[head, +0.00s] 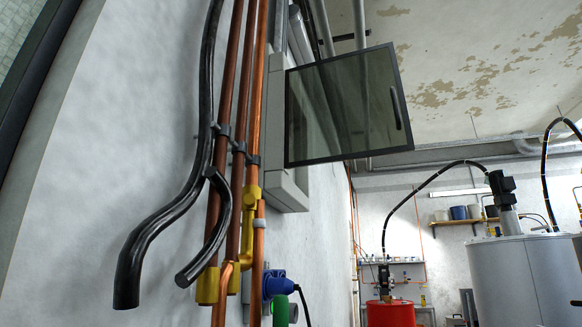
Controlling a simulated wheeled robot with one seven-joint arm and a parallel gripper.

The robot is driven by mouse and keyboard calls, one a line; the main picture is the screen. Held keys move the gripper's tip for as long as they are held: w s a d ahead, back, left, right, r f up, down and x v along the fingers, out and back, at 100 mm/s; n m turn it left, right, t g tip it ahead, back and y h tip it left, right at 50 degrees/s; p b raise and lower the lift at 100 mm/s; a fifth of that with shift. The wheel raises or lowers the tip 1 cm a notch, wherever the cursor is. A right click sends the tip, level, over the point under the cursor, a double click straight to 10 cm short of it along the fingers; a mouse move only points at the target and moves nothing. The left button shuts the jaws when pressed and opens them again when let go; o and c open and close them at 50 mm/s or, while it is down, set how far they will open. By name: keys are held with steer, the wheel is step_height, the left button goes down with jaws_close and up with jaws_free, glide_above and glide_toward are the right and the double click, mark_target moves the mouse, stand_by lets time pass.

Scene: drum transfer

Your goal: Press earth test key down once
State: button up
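I cannot make out an earth test key in the head view. A grey wall box (288,192) is mounted on the left wall, seen steeply from the side. Its tinted, dark-framed door (345,108) stands open, swung out to the right, with a dark handle near its free edge. The front face of the box is mostly hidden behind the door and by the steep angle. A blue plug or socket (276,285) with a black cable is on the wall below the box. My gripper is not in view.
Copper pipes (228,110) and thick black hoses (155,228) run down the left wall. A red drum (391,314) and a large grey tank (522,278) stand at the right. A shelf (470,222) with containers is on the far wall. Open air lies right of the door.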

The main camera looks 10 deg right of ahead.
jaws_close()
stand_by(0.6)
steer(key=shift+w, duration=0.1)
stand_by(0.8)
